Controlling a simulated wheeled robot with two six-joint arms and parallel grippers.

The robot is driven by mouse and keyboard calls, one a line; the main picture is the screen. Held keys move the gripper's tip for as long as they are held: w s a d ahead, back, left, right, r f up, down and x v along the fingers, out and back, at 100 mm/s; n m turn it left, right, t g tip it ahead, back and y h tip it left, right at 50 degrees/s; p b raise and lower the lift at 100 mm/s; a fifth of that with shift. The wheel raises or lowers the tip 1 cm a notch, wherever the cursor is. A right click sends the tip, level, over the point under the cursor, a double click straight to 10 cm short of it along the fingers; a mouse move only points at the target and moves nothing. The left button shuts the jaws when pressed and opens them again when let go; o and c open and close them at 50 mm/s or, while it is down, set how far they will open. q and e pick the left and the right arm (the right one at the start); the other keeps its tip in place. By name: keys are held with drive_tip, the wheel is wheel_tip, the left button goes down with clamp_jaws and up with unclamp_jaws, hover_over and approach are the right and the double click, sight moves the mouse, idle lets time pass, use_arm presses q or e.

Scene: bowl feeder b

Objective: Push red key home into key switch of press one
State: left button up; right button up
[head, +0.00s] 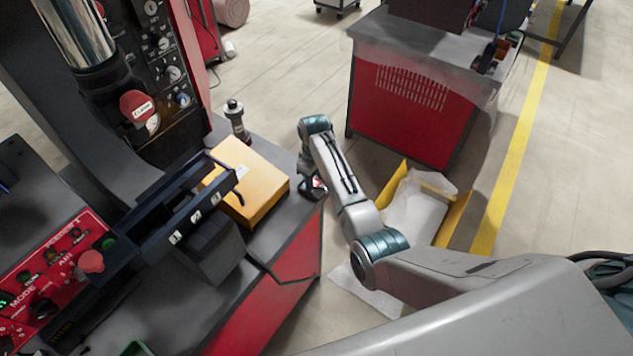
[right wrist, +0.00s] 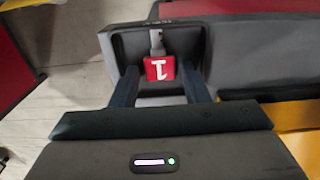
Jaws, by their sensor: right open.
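The red key (right wrist: 159,68), a red tag marked with a white 1, shows in the right wrist view. A short pale metal shank (right wrist: 156,42) rises above it. It sits in a dark recess of a grey housing (right wrist: 108,45). My right gripper (right wrist: 158,72) is open, with one finger on each side of the tag; I see no clear grip. In the head view my right gripper (head: 313,187) is small, at the right edge of the press bench, and the key is not clear there. The key switch cannot be told apart. My left gripper is out of view.
The press (head: 120,165) stands at the left, with a red control panel (head: 50,275) and a red stop button (head: 137,107). A yellow box (head: 250,180) lies on the grey bench. A red cabinet (head: 410,105) and a yellow open carton (head: 455,215) stand beyond my right arm.

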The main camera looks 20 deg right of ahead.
drive_tip(key=shift+f, duration=0.1)
drive_tip(key=shift+c, duration=0.2)
drive_tip(key=c, duration=0.7)
